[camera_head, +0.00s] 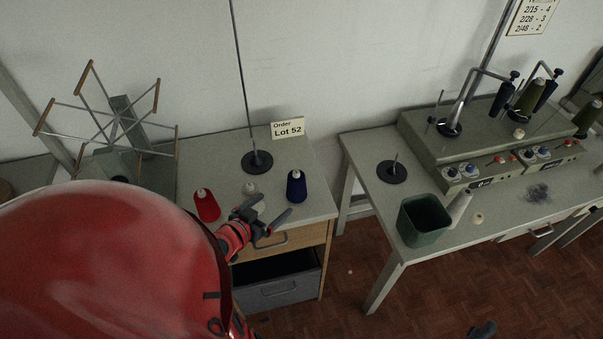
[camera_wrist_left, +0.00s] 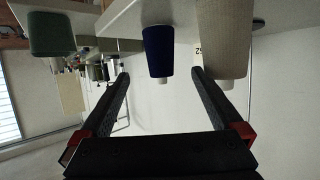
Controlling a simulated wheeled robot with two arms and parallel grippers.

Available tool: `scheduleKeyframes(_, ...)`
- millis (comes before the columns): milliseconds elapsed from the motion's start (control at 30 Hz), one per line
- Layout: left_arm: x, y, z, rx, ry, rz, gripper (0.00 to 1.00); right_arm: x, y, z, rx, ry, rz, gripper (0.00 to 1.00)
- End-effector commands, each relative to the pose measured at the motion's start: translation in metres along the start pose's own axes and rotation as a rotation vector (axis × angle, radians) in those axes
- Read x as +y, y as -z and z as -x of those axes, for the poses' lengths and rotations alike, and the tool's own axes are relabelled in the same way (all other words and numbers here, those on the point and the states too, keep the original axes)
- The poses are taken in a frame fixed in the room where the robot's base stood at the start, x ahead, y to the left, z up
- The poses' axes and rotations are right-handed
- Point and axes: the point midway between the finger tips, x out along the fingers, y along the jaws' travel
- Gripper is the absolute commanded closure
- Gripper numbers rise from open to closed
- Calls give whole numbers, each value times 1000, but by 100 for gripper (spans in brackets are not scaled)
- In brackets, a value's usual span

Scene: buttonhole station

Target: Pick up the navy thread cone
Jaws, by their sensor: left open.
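The navy thread cone (camera_head: 296,187) stands upright on the small table, near its right front part. My left gripper (camera_head: 273,208) is open and empty, in front of the cone and a little to its left, apart from it. In the left wrist view, which is upside down, the navy cone (camera_wrist_left: 159,52) shows ahead between the two open fingers (camera_wrist_left: 160,75), beyond their tips. A pale cone (camera_wrist_left: 222,40) stands beside it there, nearer the camera. A dark piece (camera_head: 484,329) at the bottom edge of the head view seems to be my right gripper; its jaws cannot be made out.
A red cone (camera_head: 206,205) stands left of my left gripper. A spindle stand (camera_head: 257,162) and an order card (camera_head: 288,128) are behind. A yarn swift (camera_head: 113,120) is at left. A green bin (camera_head: 424,221) stands on the right table, across a gap.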

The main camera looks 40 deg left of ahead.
Motion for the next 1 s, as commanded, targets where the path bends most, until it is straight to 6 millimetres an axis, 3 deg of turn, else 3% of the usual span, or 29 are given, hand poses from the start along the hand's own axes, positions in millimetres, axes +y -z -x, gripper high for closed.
scheduleKeyframes(300,2,-8,-64,7,-5,-3,0,-3,-11,64,0,0,0,50)
scheduleKeyframes(500,2,-5,-95,8,-3,1,0,-5,-16,95,0,0,0,50)
scheduleKeyframes(1000,1,8,-130,1,-1,3,0,-3,-12,69,0,0,0,50)
